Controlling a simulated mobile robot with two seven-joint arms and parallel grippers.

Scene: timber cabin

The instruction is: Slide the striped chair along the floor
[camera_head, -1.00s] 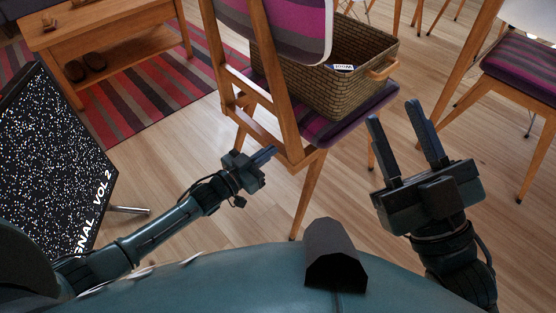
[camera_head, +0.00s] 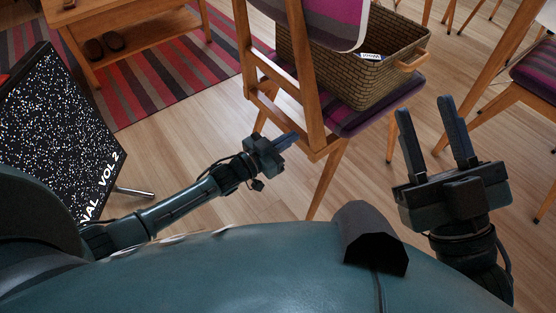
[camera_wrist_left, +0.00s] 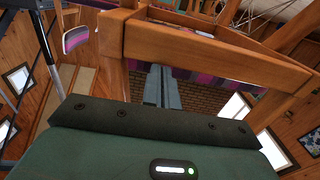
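The striped chair (camera_head: 309,92) stands upright, its wooden back frame towards me. It has a purple striped seat and backrest. A wicker basket (camera_head: 350,65) sits on its seat. My left gripper (camera_head: 290,138) is low behind the chair, its fingers pointing at the lower back frame; I cannot tell whether they touch it. In the left wrist view its fingers (camera_wrist_left: 161,88) lie side by side with nothing visible between them, reaching under a wooden chair rail (camera_wrist_left: 210,45). My right gripper (camera_head: 433,130) is open and empty, to the right of the chair.
A black speckled box (camera_head: 50,125) stands at the left. A striped rug (camera_head: 170,75) and a wooden bench (camera_head: 130,35) with slippers lie behind it. Another purple-seated chair (camera_head: 540,68) is at the right. Bare floor (camera_head: 200,130) shows left of the chair.

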